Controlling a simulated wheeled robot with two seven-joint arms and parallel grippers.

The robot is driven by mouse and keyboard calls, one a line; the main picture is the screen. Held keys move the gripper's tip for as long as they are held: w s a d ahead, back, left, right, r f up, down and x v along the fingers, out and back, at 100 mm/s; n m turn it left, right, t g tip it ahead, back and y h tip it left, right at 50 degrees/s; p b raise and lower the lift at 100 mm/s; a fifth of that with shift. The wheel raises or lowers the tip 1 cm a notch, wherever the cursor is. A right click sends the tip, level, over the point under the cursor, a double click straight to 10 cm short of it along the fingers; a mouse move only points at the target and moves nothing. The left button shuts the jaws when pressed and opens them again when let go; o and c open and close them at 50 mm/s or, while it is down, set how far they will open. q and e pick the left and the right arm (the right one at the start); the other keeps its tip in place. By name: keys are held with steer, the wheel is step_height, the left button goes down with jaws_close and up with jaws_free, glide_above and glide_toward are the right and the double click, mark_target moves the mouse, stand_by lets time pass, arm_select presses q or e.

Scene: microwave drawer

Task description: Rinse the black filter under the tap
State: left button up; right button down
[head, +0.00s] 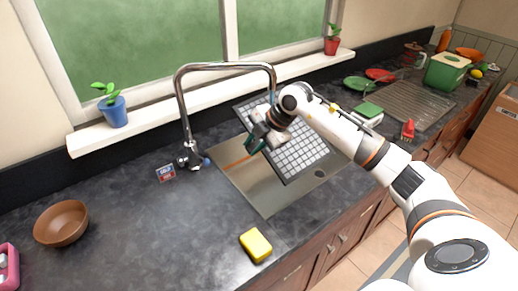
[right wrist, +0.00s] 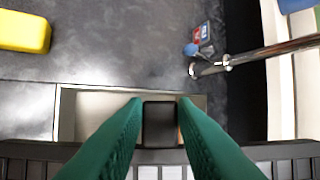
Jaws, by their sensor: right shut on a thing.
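My right gripper (head: 258,142), with green fingers, is shut on the edge of the black filter (head: 306,157), a flat dark-framed panel with a pale grid. The filter is tilted over the sink (head: 262,195). In the right wrist view, a dark tab of the filter (right wrist: 160,125) sits between the fingers. The chrome tap (head: 184,110) arches from the left, and its spout end is close above my gripper and the filter's upper left part. I cannot tell clearly whether water runs. My left gripper is not in view.
A yellow sponge (head: 256,245) lies at the counter's front, and a brown bowl (head: 61,223) stands at left. A small red-blue sign (head: 166,173) is beside the tap base. Right of the sink are plates (head: 359,83), a red brush (head: 407,130) and a green box (head: 446,72).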

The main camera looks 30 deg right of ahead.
steer(key=w, duration=0.3)
steer(key=shift+d+f, duration=0.1)
steer(key=shift+f, duration=0.15)
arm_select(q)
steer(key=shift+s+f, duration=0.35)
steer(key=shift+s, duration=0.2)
arm_select(e)
steer(key=shift+w+d+f, duration=0.1)
steer(key=shift+w+f, duration=0.05)
steer(key=shift+w, duration=0.55)
steer(key=shift+w+f, duration=0.15)
steer(key=shift+w, duration=0.55)
steer(key=shift+s, duration=1.55)
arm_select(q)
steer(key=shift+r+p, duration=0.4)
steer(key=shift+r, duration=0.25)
arm_select(e)
steer(key=s, duration=0.5)
steer(key=shift+a, duration=0.3)
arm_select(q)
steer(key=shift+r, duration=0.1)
